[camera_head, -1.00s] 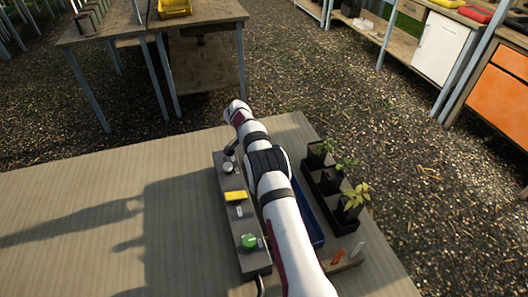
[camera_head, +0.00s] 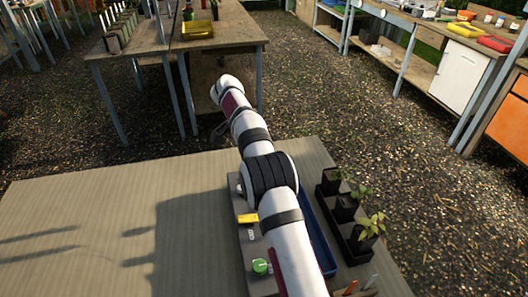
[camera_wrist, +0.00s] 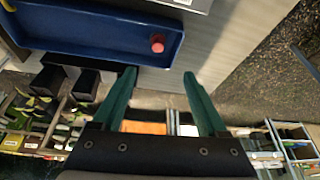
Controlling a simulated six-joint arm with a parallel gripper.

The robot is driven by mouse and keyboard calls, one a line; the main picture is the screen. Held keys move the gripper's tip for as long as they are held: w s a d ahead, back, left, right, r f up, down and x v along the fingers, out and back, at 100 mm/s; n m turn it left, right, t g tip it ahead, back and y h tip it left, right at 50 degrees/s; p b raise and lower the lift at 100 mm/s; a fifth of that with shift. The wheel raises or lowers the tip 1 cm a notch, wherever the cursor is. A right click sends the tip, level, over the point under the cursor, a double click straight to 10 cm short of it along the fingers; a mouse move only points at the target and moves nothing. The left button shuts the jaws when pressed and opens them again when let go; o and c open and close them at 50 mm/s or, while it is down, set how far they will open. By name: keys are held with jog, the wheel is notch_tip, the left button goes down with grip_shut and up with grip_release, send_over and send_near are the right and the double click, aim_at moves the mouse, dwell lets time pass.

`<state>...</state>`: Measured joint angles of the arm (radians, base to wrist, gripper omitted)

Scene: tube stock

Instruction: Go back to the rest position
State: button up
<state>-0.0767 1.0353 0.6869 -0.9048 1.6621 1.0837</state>
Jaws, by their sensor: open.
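My gripper (camera_wrist: 160,75) shows in the wrist view with its two green fingers spread wide and nothing between them. In the head view my arm stretches over the control box (camera_head: 262,283) and past the table's far edge. My gripper's dark end (camera_head: 221,130) shows only in part there, beside the arm's far end. The box carries a yellow switch (camera_head: 247,218) and a green button (camera_head: 260,266); its far end is largely hidden by my arm.
A blue tray (camera_head: 325,255) lies right of my arm. In the wrist view the tray (camera_wrist: 95,38) holds a small red round thing (camera_wrist: 157,43). Potted plants (camera_head: 371,227) stand in a black tray farther right. The table's left part (camera_head: 70,230) is clear.

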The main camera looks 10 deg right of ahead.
jog(key=s+a+r+n+y, duration=0.25)
jog(key=s+r, duration=0.25)
jog(key=s, duration=0.6)
jog(key=s+a+r+n+y, duration=0.1)
jog(key=s+r+n, duration=0.4)
jog(key=s, duration=0.5)
jog(key=s+a+f+n+y, duration=0.1)
jog(key=s+a+f, duration=0.1)
jog(key=s, duration=0.9)
jog(key=s+a+f+n+g+y, duration=0.1)
jog(key=s+a+f+n+y, duration=0.1)
jog(key=s, duration=1)
jog(key=shift+a+f, duration=0.15)
jog(key=shift+f, duration=0.3)
